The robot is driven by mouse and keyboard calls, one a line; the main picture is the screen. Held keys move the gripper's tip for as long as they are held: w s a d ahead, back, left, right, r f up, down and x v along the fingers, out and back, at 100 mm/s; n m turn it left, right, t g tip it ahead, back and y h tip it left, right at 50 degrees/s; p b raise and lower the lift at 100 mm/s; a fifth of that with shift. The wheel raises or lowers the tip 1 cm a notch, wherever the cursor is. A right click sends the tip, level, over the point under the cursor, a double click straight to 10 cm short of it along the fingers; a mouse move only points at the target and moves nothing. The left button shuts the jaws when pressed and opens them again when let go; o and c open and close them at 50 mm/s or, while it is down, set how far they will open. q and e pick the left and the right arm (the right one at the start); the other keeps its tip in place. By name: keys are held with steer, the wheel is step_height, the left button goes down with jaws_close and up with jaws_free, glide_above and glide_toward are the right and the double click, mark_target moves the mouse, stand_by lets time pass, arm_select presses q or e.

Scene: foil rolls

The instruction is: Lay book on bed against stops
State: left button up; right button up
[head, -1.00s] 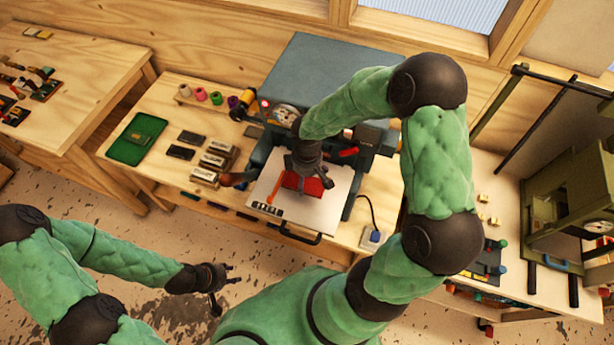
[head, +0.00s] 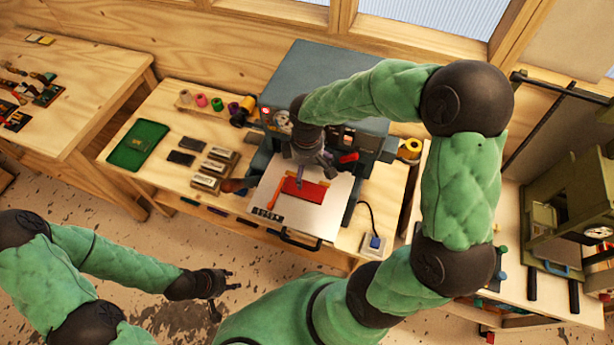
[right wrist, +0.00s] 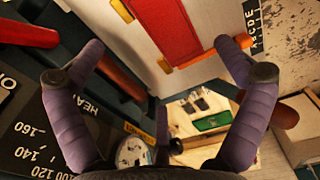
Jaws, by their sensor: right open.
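The red book (head: 308,191) lies flat on the pale bed (head: 318,218) of the grey press. It also shows at the top of the right wrist view (right wrist: 168,22). An orange bar (head: 275,192) stands along its left side, and orange edging (right wrist: 205,56) is close to its end in the right wrist view. I cannot tell whether they touch. My right gripper (head: 312,170) is above the far side of the book, its fingers spread and empty. My left gripper (head: 222,297) hangs low in front of the bench, open and empty.
The press (head: 335,75) stands behind the bed, with dark parts near my right fingers. A green tray (head: 138,145), dark blocks and thread spools (head: 201,100) lie to the left. A green machine (head: 565,205) stands further right.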

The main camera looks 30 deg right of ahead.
steer(key=shift+r, duration=1.75)
steer(key=shift+f, duration=0.1)
